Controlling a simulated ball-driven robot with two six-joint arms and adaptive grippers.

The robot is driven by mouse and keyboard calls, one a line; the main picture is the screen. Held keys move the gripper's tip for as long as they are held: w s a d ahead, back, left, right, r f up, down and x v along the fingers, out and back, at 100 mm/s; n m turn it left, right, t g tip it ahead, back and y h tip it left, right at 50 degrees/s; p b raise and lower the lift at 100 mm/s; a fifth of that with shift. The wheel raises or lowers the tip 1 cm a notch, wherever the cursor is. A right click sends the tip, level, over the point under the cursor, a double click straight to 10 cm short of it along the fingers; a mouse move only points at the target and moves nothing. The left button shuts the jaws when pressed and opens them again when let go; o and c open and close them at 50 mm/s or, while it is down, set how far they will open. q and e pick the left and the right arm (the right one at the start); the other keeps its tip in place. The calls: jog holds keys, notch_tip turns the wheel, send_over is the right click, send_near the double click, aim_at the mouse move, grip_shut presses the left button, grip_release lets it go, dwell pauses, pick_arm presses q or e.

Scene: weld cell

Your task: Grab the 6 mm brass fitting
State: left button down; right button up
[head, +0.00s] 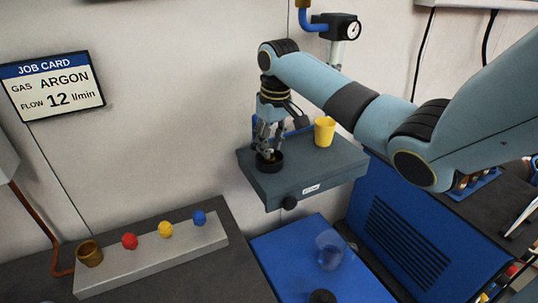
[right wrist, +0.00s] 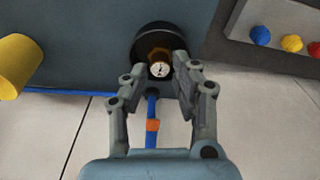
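The small brass fitting (right wrist: 160,64) shows in the right wrist view, with a pale marked round face that I cannot read. It sits inside a round black dish (right wrist: 140,46) on the grey shelf. In the head view the dish (head: 269,166) stands at the shelf's left part, and the fitting in it is hidden or too small to tell. My right gripper (head: 266,154) points down into the dish. In the right wrist view its fingers (right wrist: 158,76) stand apart on either side of the fitting, with a gap showing. My left gripper is not in view.
A yellow cup (head: 325,132) stands on the grey shelf (head: 305,180) right of the dish. A light bar (head: 150,262) at lower left carries a brass-coloured cup (head: 90,254) and red, yellow and blue balls. A blue surface (head: 290,258) with a clear cup (head: 330,250) lies below.

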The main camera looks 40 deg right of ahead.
jog(key=shift+w+f, duration=0.15)
jog(key=shift+f, duration=0.8)
grip_shut()
jog(key=shift+r, duration=0.15)
